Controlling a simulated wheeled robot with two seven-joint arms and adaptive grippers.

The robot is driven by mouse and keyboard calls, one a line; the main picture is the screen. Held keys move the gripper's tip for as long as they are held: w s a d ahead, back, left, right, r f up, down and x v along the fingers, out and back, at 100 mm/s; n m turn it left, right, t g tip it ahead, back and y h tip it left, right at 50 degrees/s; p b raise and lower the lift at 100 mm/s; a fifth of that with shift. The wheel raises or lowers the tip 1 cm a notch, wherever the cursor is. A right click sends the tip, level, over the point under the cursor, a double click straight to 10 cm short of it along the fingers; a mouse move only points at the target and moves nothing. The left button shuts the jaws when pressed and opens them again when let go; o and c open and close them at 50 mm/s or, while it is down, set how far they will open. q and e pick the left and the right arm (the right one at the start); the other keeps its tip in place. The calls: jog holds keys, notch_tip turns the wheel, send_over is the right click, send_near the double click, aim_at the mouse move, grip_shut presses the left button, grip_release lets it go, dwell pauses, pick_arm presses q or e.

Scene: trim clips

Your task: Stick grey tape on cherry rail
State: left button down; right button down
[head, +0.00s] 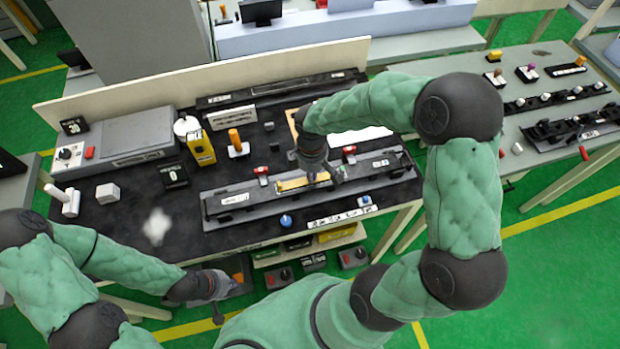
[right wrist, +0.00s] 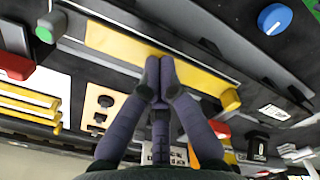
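A long dark rail fixture (head: 240,205) lies along the front of the black table, with a yellow strip (head: 303,182) in its middle. The strip also shows in the right wrist view (right wrist: 115,42). I cannot tell which part is the cherry rail, and I cannot make out a grey tape. My right gripper (head: 326,176) is over the right part of the strip. In the right wrist view its fingertips (right wrist: 160,78) are together at the strip's edge; nothing shows between them, and contact is unclear. My left gripper (head: 226,299) is low, off the table's front edge, its fingers apparently spread and empty.
Red clamps (head: 262,172) stand behind the fixture, and a blue knob (head: 286,220) is in front. A yellow box (head: 200,148), an orange-handled tool (head: 236,143) and a grey machine (head: 118,140) stand farther left. The table's front left is mostly clear.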

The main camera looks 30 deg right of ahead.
pick_arm(q)
jog(key=shift+r, duration=0.1)
pick_arm(e)
jog(key=shift+r, duration=0.1)
